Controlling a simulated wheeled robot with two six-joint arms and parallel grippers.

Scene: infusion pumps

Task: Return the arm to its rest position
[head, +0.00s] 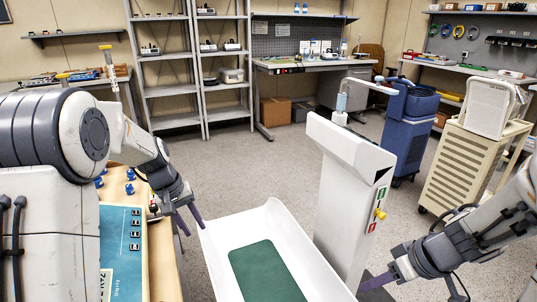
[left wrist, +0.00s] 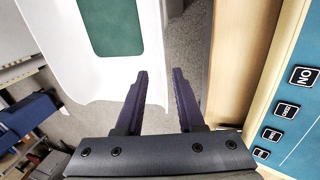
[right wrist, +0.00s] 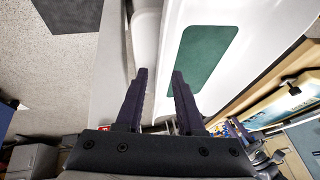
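My left gripper (head: 188,220) hangs over the gap between the wooden bench and the white tray, fingers pointing down. In the left wrist view its fingers (left wrist: 160,100) are apart with nothing between them. My right gripper (head: 378,284) is at the lower right, beside the white pedestal, fingers pointing left. In the right wrist view its fingers (right wrist: 158,95) are apart and empty. Both arms are raised clear of the surfaces, as far as I can see.
A white tray (head: 222,238) with a green mat (head: 266,272) lies between my arms. A white pedestal (head: 342,190) stands behind it. A teal panel (head: 122,255) with buttons is on the bench at left. A blue cabinet (head: 402,130) and cream cart (head: 462,175) stand further right.

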